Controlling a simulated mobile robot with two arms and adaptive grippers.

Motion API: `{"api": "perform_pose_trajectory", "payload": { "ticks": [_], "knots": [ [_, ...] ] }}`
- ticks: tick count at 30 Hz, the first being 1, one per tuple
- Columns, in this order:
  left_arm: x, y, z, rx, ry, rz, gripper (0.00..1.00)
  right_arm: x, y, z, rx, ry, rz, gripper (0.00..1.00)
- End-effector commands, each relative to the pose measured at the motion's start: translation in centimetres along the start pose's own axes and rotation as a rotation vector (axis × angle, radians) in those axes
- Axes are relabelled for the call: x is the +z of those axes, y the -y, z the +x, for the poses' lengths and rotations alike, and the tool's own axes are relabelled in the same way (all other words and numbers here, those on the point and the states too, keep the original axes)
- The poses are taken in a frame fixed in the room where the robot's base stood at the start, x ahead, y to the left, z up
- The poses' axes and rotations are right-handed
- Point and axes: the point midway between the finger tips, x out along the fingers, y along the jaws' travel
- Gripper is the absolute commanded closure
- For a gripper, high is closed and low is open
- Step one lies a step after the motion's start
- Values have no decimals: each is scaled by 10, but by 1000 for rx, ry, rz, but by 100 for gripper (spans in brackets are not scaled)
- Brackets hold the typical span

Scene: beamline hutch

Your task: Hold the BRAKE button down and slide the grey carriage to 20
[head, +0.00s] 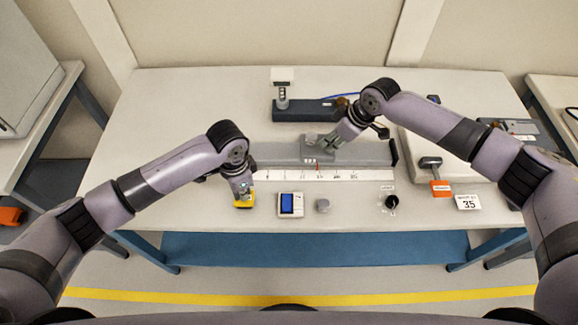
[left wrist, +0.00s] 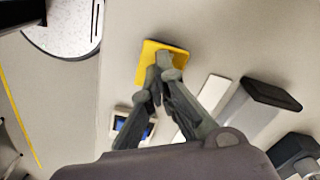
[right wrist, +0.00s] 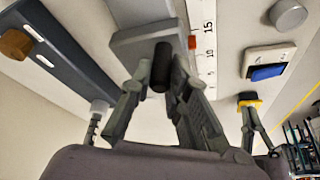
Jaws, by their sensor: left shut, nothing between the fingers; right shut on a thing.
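The yellow button box, taken as BRAKE, (head: 243,206) is at the front left of the table; it also shows in the left wrist view (left wrist: 150,72). My left gripper (head: 243,196) is shut and empty, fingertips down on its top; how far the button is pressed is hidden. The grey carriage (head: 318,153) sits on the long rail (head: 270,153). My right gripper (right wrist: 160,80) is shut on its dark upright knob (right wrist: 163,60). In the right wrist view the carriage's red pointer (right wrist: 192,42) appears between 10 and 15 on the white scale (right wrist: 205,70).
A blue-screened device (head: 298,208) and a grey knob (head: 323,206) stand in front of the scale. A dark block (head: 300,112) lies behind the rail. A black round item (head: 391,202), an orange-tagged tool (head: 438,188) and a "35" card (head: 467,202) are at the right.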

Motion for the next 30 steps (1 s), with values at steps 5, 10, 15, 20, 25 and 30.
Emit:
{"api": "perform_pose_trajectory", "payload": {
  "ticks": [5, 10, 15, 20, 25, 30],
  "knots": [
    [1, -1, 1, 2, 3, 0, 100, 9, -6, -4, 3, 3, 1, 100],
    [1, -1, 1, 2, 2, 0, 100, 16, -10, -6, 3, 3, 2, 100],
    [1, -1, 1, 2, 2, 0, 100, 22, -14, -9, 3, 2, 1, 100],
    [1, -1, 1, 1, 2, 0, 100, 29, -19, -12, 3, 2, 2, 100],
    [1, 0, 1, 1, 2, 0, 100, 35, -22, -15, 2, 2, 1, 100],
    [0, 0, 1, 1, 2, 0, 100, 42, -27, -18, 3, 2, 1, 100]
  ]
}}
